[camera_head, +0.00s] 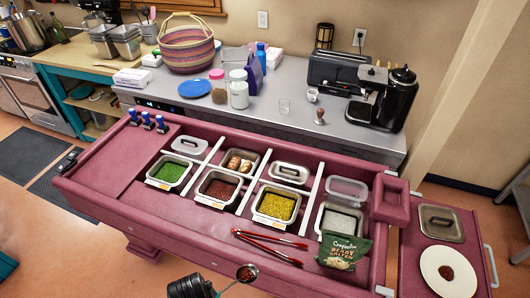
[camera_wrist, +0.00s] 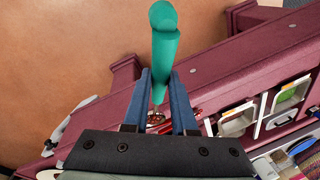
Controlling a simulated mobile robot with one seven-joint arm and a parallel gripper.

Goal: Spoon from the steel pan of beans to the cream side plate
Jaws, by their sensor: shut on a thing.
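The steel pan of beans (camera_head: 220,187) sits in the maroon counter, its dark red contents level below the rim. My gripper (camera_wrist: 160,78) is shut on a spoon with a teal handle (camera_wrist: 164,35). The spoon's bowl (camera_head: 247,273) holds a small heap of dark red beans and is in front of the counter's near edge, left of the plate. The beans also show between the blue fingers in the wrist view. The cream side plate (camera_head: 434,261) lies on the right-hand shelf with a small dark red-brown heap (camera_head: 446,272) on it.
Other pans hold green (camera_head: 170,172), yellow (camera_head: 275,206) and white food (camera_head: 340,221). A lidded pan (camera_head: 440,222) stands behind the plate.

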